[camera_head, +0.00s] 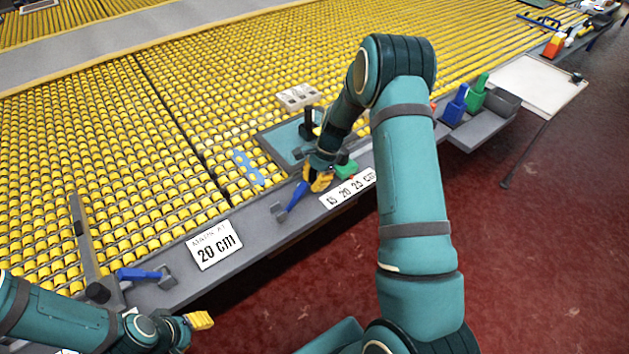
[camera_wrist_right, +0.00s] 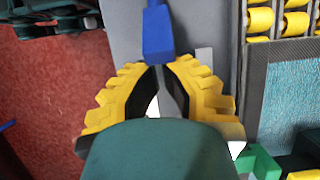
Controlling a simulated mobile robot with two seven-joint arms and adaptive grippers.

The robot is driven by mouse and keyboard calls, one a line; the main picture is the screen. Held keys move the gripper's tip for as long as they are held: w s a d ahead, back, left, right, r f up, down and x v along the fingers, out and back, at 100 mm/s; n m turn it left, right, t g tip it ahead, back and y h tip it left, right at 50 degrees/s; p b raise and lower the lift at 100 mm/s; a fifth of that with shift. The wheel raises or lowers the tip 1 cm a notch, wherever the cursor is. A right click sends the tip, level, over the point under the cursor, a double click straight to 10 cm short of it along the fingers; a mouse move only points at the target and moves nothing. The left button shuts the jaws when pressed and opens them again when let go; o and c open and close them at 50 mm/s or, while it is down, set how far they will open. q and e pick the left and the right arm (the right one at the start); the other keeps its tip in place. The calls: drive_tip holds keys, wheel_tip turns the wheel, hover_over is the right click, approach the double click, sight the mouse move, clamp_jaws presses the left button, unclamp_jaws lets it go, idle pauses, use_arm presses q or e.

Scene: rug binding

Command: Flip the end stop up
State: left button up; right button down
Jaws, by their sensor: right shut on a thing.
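A lever with a blue handle (camera_head: 297,198) and a grey bracket (camera_head: 279,212) sits on the table's grey front edge. My right gripper (camera_head: 318,181) is at the upper end of this lever, its yellow fingers closed around it. In the right wrist view the blue handle (camera_wrist_right: 158,35) runs out ahead of the closed fingertips (camera_wrist_right: 158,66); the gripped part is mostly hidden. A second blue-handled lever (camera_head: 138,274) lies flat on the edge at lower left. Which part is the end stop I cannot tell for sure. My left gripper (camera_head: 199,320) is off the edge at lower left, seen side-on.
A yellow roller bed (camera_head: 130,150) fills the table. A grey bar (camera_head: 84,235) with a black knob stands at left. A teal mat (camera_head: 283,140) and a green block (camera_head: 347,168) are close to my right gripper.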

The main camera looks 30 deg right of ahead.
drive_tip(key=shift+a+r+h+p, duration=0.45)
drive_tip(key=shift+r+p, duration=0.25)
drive_tip(key=shift+p, duration=0.1)
drive_tip(key=a+r+h+p, duration=0.1)
drive_tip(key=a+h+p, duration=0.1)
drive_tip(key=a+r+h+p, duration=0.1)
drive_tip(key=r+h+p, duration=0.1)
drive_tip(key=p, duration=0.1)
drive_tip(key=a+r+h+p, duration=0.1)
drive_tip(key=a+h+p, duration=0.1)
drive_tip(key=p, duration=0.1)
drive_tip(key=shift+s+a+r+t, duration=0.25)
drive_tip(key=shift+a+r+t, duration=0.05)
drive_tip(key=shift+a+r, duration=0.1)
use_arm(q)
drive_tip(key=w+d+r+v, duration=0.1)
drive_tip(key=w+v, duration=0.1)
drive_tip(key=v, duration=0.9)
wheel_tip(320, 180, down, 8)
drive_tip(key=b, duration=0.6)
drive_tip(key=shift+w+d+b, duration=0.25)
drive_tip(key=shift+d+b, duration=0.05)
use_arm(e)
drive_tip(key=s+a+h, duration=0.1)
drive_tip(key=a+h, duration=0.7)
drive_tip(key=a, duration=0.4)
drive_tip(key=shift+f+t, duration=0.4)
drive_tip(key=shift+a+f, duration=0.1)
drive_tip(key=shift+a, duration=0.1)
